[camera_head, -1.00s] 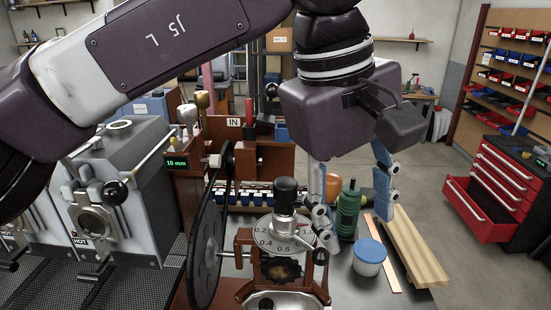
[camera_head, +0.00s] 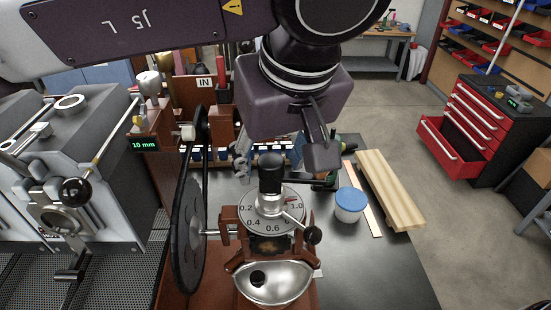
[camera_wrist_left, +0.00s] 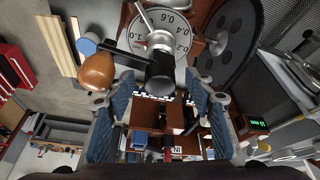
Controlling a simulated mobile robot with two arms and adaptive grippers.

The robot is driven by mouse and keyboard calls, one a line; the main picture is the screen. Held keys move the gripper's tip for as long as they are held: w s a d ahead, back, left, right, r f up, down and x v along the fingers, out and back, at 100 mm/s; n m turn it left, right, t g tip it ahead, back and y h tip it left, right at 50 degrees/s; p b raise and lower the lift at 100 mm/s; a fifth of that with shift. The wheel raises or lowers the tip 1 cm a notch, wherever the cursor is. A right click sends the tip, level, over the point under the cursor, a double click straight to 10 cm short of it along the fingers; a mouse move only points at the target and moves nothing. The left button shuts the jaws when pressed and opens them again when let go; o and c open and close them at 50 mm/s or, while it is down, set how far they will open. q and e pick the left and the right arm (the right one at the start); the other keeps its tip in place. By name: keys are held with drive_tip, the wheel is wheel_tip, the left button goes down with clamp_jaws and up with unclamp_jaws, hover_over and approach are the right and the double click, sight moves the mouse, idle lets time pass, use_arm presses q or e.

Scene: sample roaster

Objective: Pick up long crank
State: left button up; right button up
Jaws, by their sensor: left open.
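A silver lever (camera_head: 294,219) with a black ball end runs from a hub on a numbered dial (camera_head: 250,213). A black cylindrical knob (camera_head: 271,174) stands on that hub; it also shows in the left wrist view (camera_wrist_left: 160,76). A brown wooden knob (camera_wrist_left: 97,72) shows in the left wrist view, beside one finger. I cannot tell which part is the long crank. My left gripper (camera_head: 270,166) is open and empty, pointing down above and behind the dial. In the left wrist view, its blue fingers (camera_wrist_left: 158,88) lie on either side of the black knob. My right gripper is not in view.
A large black wheel (camera_head: 188,232) stands left of the dial, and a metal bowl (camera_head: 285,290) in front. Grey roasters (camera_head: 100,150) fill the left. A blue-lidded jar (camera_head: 349,204) and wooden planks (camera_head: 391,190) lie right. The table's right front is clear.

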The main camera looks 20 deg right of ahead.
use_arm(q)
drive_tip(key=shift+x, duration=0.9)
drive_tip(key=shift+s+r, duration=0.1)
drive_tip(key=shift+r, duration=0.05)
drive_tip(key=c, duration=0.4)
clamp_jaws()
